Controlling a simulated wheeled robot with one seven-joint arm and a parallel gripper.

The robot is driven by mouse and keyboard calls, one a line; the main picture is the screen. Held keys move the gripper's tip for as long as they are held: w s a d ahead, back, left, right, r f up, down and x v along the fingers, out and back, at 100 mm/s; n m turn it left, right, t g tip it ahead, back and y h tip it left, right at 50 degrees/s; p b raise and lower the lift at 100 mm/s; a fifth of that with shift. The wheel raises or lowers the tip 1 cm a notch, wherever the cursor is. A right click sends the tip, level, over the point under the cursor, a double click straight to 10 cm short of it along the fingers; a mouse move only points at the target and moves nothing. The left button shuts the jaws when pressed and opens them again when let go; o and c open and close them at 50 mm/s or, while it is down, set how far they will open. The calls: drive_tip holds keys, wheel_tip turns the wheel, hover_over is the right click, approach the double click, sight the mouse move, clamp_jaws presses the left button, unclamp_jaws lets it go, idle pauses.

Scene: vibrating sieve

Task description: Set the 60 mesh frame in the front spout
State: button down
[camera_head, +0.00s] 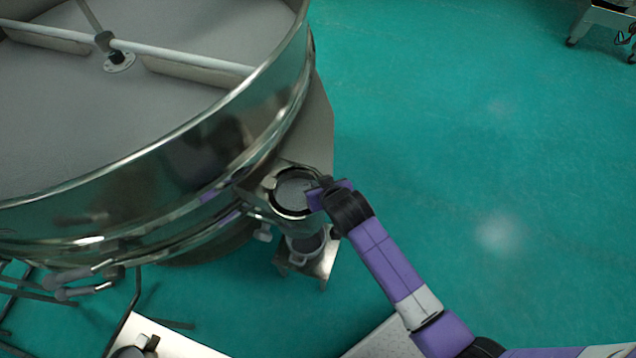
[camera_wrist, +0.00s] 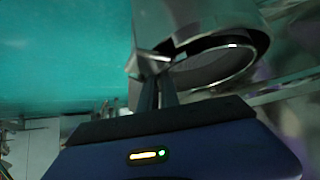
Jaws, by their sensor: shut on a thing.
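The round 60 mesh frame (camera_head: 295,190), a dark ring around a grey mesh, appears at the mouth of the metal front spout (camera_head: 258,188) on the sieve's lower right side. My gripper (camera_head: 317,195) is shut on the frame's right edge. In the wrist view, my gripper (camera_wrist: 157,85) is shut on a small metal tab of the ring-shaped frame (camera_wrist: 212,68). The shiny curved spout (camera_wrist: 190,18) stands right beside the ring there. I cannot tell whether the frame is seated in the spout or just over it. No mesh label is readable.
The large round sieve (camera_head: 215,130) fills the upper left. Below the spout, a small metal stand (camera_head: 318,268) bears a grey container (camera_head: 305,243). A pale surface (camera_head: 170,340) lies at the bottom.

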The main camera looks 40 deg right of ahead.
drive_tip(key=shift+f, duration=0.2)
drive_tip(key=c, duration=1.5)
unclamp_jaws()
drive_tip(key=shift+d, duration=0.1)
drive_tip(key=shift+s+d, duration=0.1)
drive_tip(key=v, duration=0.7)
drive_tip(key=shift+a+r, duration=0.15)
drive_tip(key=shift+a, duration=0.1)
drive_tip(key=shift+s+r, duration=0.15)
drive_tip(key=shift+s, duration=0.05)
drive_tip(key=shift+a, duration=0.1)
